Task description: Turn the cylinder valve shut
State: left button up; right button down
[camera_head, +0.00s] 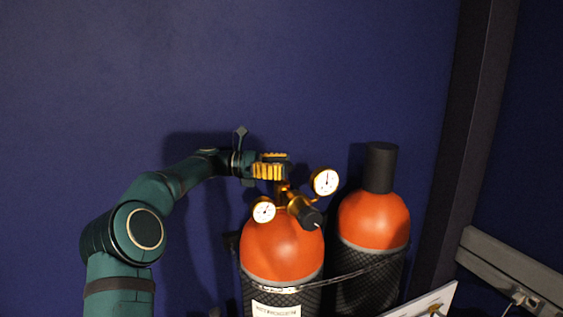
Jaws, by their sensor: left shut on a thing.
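Two gas cylinders with orange shoulders stand against the blue wall. The left cylinder (282,247) carries a brass regulator (290,197) with two round white gauges, a right gauge (326,181) and a lower left gauge (264,211). A black knob (310,218) points forward from the regulator. My left gripper (270,167) is at the top of this cylinder, just above the regulator, with its yellow fingers shut around the valve top. The valve itself is mostly hidden by the fingers. My right gripper is not in view.
The right cylinder (374,219) has a black cap (380,167) and stands close beside the left one. A chain or strap (345,278) crosses both cylinders. A dark post (462,150) and a grey rail (512,268) are at right. The wall space above is clear.

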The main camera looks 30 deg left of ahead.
aim_at(281, 163)
pick_arm(q)
jog(key=shift+m+g, duration=0.3)
jog(key=shift+g, duration=0.1)
jog(key=o, duration=1.2)
jog(key=shift+r, duration=0.1)
jog(key=shift+r, duration=4.9)
